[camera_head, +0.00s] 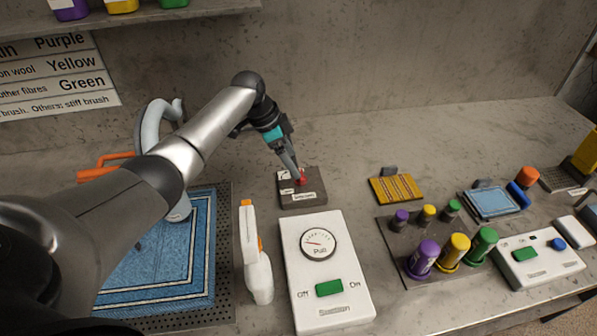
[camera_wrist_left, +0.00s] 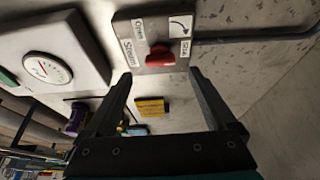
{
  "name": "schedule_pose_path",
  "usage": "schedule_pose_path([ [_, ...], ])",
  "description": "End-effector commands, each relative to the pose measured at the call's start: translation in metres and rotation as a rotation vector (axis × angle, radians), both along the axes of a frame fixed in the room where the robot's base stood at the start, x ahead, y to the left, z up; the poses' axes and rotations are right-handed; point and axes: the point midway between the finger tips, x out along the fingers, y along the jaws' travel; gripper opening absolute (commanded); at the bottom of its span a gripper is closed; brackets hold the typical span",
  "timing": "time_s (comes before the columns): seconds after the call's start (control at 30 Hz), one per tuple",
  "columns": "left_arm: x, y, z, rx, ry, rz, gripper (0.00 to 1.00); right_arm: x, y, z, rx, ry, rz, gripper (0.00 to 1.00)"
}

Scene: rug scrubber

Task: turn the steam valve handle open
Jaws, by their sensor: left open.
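The steam valve is a grey block (camera_head: 312,199) with white labels and a small red handle (camera_head: 301,180), at the back middle of the counter in the head view. In the left wrist view the red handle (camera_wrist_left: 160,57) sits on the grey block (camera_wrist_left: 124,29), beside an arrow label. My left gripper (camera_head: 295,172) is over the block, its fingers pointing down at the handle. In the left wrist view my left gripper (camera_wrist_left: 161,76) is open, and the handle appears between and just beyond its fingertips. Contact cannot be told. My right gripper is not in view.
A white box with a gauge (camera_head: 329,277) and green switch stands in front of the valve. A white spray bottle (camera_head: 255,258) is left of it. A blue rug (camera_head: 160,270) lies at left. A yellow pad (camera_head: 396,189) and colored bottles (camera_head: 459,250) are to the right.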

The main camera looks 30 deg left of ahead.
Motion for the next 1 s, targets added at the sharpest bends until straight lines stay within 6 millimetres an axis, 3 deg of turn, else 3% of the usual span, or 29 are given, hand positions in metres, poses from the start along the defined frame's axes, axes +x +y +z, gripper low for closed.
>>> schedule_pose_path([
  [0.1,0.005,-0.007,-0.021,-0.002,0.001,0.000,0.90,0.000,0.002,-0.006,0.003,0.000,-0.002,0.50],
  [0.3,0.010,-0.013,-0.040,-0.001,-0.001,0.000,0.90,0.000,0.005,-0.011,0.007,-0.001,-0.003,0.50],
  [0.7,0.012,-0.015,-0.045,0.000,-0.001,0.000,0.90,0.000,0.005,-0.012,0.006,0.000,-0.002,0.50],
  [1.0,0.012,-0.015,-0.045,0.000,-0.001,0.000,0.58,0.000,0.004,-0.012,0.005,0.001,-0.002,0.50],
])
